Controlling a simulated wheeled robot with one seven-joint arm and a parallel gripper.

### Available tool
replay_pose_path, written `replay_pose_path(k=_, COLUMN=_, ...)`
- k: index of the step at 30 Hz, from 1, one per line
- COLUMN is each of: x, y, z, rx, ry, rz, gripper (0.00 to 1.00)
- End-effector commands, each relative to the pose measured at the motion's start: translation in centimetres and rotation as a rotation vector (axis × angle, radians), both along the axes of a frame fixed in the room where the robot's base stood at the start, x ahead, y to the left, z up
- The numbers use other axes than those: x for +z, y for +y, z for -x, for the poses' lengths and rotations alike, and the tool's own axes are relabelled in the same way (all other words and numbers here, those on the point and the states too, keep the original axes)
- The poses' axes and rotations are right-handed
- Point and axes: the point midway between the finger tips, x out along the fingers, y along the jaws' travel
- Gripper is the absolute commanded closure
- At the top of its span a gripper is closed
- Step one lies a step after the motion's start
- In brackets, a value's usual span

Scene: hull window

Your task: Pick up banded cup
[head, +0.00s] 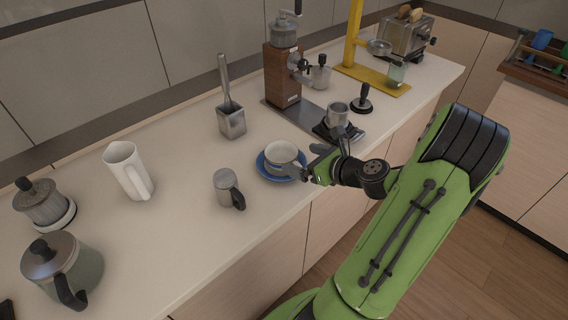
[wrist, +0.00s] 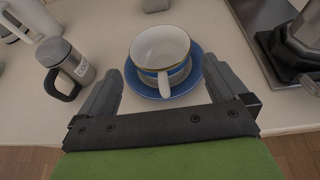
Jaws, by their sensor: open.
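The banded cup (head: 281,155) is white with a thin gold rim and a blue band. It stands upright on a blue saucer (head: 262,171) near the counter's front edge. In the wrist view the cup (wrist: 160,47) is just ahead of my gripper (wrist: 165,85), its handle pointing toward me between the fingers. The saucer (wrist: 204,66) shows around it. My gripper (head: 318,162) is open and empty at the cup's right side in the head view. I cannot tell whether a finger touches the saucer.
A metal mug (head: 226,186) stands left of the saucer; it also shows in the wrist view (wrist: 66,62). A grinder (head: 284,75) and portafilter stand (head: 337,122) are behind and right. A white pitcher (head: 126,170) is further left. Counter between pitcher and mug is clear.

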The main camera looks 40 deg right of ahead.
Motion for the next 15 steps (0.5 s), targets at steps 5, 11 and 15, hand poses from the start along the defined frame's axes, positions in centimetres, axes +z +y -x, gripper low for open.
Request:
replay_pose_path(k=5, x=-1.1, y=0.2, z=-2.4, rx=0.003, ry=0.0, rz=0.002, gripper=0.0)
replay_pose_path(k=11, x=-2.9, y=0.4, z=-5.6, rx=0.006, ry=0.0, rz=0.002, gripper=0.0)
replay_pose_path(k=15, x=-3.3, y=0.4, z=-7.0, rx=0.002, ry=0.001, rz=0.003, gripper=0.0)
